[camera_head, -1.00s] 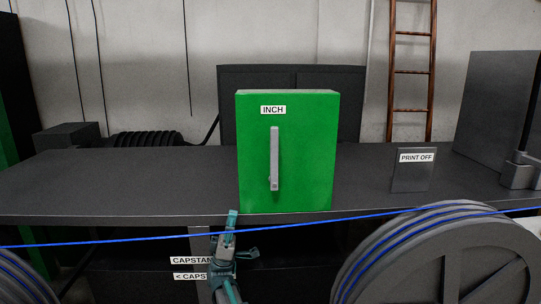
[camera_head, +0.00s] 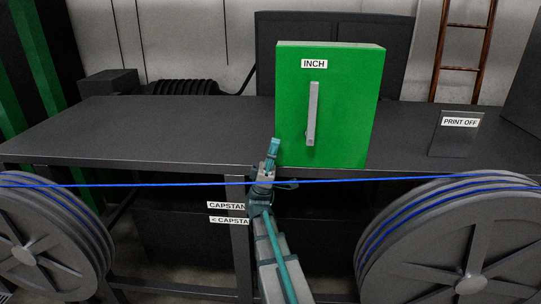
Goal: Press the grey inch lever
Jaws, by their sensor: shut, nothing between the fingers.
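The grey inch lever (camera_head: 313,114) is an upright bar on the front face of a green box (camera_head: 345,125). A white label reading INCH (camera_head: 314,64) sits above it. The box stands near the front edge of the dark bench. My gripper (camera_head: 274,146) is teal and grey, in front of the bench, pointing up. Its fingertips are shut and empty, to the left of the lever and lower than its middle, beside the box's left edge in the picture. No contact with the lever shows.
A blue cable (camera_head: 150,185) runs across in front of the bench, crossing the picture at my gripper. It joins two large grey wheels, left (camera_head: 45,240) and right (camera_head: 450,240). A PRINT OFF sign (camera_head: 460,123) stands right on the bench (camera_head: 190,125). The bench top left of the box is clear.

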